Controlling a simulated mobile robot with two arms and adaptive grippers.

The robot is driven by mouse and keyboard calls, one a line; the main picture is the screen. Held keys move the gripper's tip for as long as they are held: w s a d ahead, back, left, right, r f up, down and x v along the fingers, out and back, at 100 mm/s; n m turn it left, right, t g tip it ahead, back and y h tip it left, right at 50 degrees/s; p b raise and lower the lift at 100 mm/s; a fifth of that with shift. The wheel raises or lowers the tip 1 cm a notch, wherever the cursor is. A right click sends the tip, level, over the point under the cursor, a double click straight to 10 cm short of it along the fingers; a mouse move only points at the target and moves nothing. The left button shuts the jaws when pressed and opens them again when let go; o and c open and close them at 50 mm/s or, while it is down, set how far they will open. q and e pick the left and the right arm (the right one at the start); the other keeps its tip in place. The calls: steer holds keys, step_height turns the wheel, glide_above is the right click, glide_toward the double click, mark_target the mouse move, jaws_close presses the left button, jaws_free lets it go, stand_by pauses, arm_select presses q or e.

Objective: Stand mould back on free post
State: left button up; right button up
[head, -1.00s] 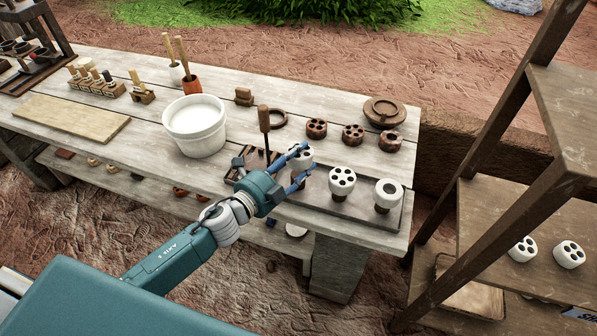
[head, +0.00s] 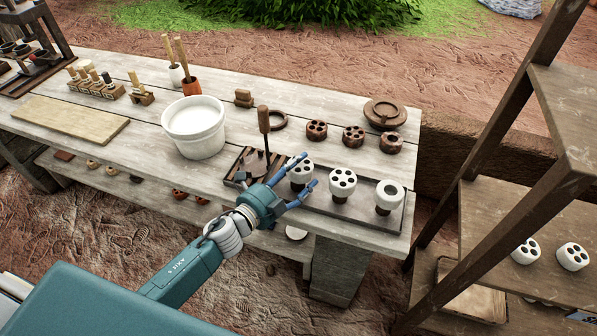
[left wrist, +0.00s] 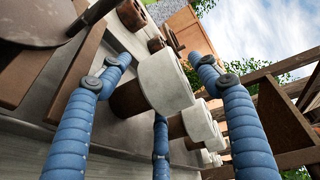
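Three white moulds with holes stand in a row on a dark board (head: 330,208): the left mould (head: 301,173), the middle mould (head: 342,185) and the right mould (head: 389,194). Brown posts show under them, and all three look upright. My left gripper (head: 306,176) is open at the left mould, with its blue fingers spread to either side. In the left wrist view, the near mould (left wrist: 165,82) sits on a brown post (left wrist: 128,98), with gaps to the outer fingers. Contact by the middle finger cannot be told. My right gripper is out of view.
A dark tray (head: 232,182) with a wooden-handled tool (head: 264,122) lies left of the moulds. A white bucket (head: 195,128) stands farther left. Brown holed pieces (head: 353,136) lie behind. A wooden shelf (head: 520,220) with white moulds rises at the right.

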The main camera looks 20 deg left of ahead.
arm_select(q)
steer(key=shift+f, duration=0.1)
steer(key=b+v, duration=0.2)
steer(key=v, duration=0.8)
steer(key=shift+s+a, duration=0.2)
steer(key=shift+s, duration=0.15)
